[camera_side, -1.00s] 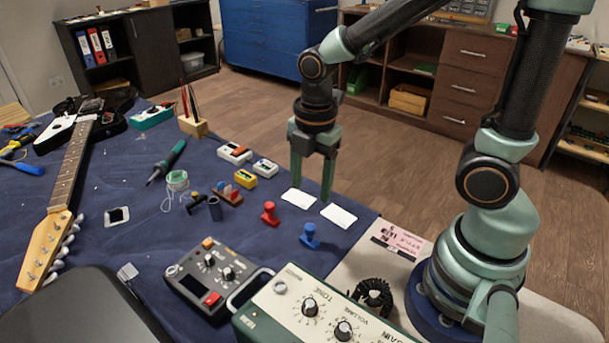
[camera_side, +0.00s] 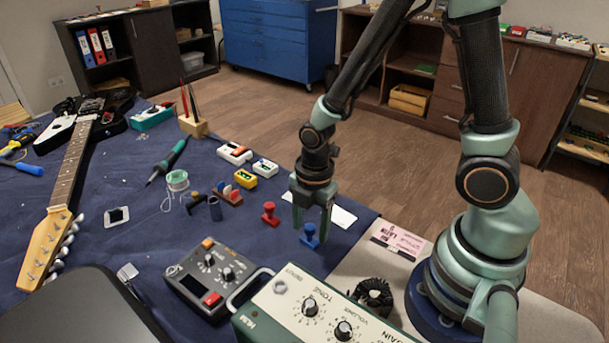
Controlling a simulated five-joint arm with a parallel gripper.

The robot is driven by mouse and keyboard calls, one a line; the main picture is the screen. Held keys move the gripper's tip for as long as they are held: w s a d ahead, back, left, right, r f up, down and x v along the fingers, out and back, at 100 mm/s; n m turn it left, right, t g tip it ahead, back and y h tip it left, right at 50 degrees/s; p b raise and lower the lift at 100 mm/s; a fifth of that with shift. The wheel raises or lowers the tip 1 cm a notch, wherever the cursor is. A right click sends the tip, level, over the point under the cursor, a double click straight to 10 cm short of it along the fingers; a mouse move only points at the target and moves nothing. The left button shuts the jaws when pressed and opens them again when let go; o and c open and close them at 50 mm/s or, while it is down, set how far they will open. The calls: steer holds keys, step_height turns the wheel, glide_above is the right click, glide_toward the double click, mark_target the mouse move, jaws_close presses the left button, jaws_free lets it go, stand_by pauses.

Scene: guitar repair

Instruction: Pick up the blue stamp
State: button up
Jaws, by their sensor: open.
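The blue stamp (camera_side: 310,237) stands upright on the dark blue cloth, just behind the green amplifier. My gripper (camera_side: 311,232) points down over it, with its green fingers on either side of the stamp's upper part in this view. The jaws are open. Whether the fingers touch the stamp cannot be told from this angle. A red stamp (camera_side: 270,214) stands a short way to the left of the blue one.
White cards (camera_side: 342,216) lie behind the gripper, one partly hidden by it. A grey pedal box (camera_side: 212,278) and the green amplifier (camera_side: 318,308) stand in front. Small yellow (camera_side: 245,178) and white boxes (camera_side: 265,167) stand behind. A guitar (camera_side: 65,185) lies at left.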

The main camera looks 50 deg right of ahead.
mark_target(310, 225)
steer(key=shift+f, duration=0.4)
jaws_close()
steer(key=shift+r, duration=0.1)
step_height(310, 225, up, 20)
stand_by(0.6)
